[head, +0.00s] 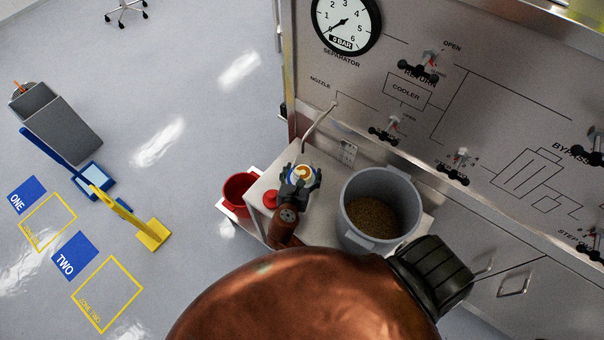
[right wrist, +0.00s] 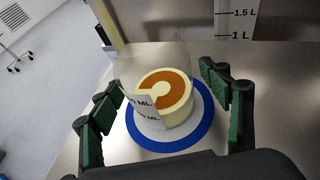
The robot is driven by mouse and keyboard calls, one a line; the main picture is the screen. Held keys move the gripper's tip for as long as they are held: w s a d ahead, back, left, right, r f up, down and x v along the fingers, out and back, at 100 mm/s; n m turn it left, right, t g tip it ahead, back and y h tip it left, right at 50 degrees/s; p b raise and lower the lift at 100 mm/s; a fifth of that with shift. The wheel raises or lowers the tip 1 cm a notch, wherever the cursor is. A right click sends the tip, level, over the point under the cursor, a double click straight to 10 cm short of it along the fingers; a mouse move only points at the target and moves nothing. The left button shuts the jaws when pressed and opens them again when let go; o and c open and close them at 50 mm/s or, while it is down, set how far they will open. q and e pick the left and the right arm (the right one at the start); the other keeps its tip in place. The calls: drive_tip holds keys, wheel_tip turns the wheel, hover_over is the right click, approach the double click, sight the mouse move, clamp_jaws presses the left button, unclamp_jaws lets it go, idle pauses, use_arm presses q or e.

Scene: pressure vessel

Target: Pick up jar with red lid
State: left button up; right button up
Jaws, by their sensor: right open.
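A small round red thing (head: 270,197), like a lid, is on the light-topped table just left of my right gripper; I cannot tell whether a jar is under it. No red lid shows there. My left gripper is not in view.
A grey bucket of brown grains (head: 360,185) stands right of the gripper. A red bucket (head: 236,187) is at the table's left side. The metal panel with gauge (head: 346,22) and valves rises behind. A thin bent nozzle (head: 320,124) hangs over the table's back.

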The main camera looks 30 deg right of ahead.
drive_tip(key=shift+c, duration=0.6)
drive_tip(key=c, duration=1.3)
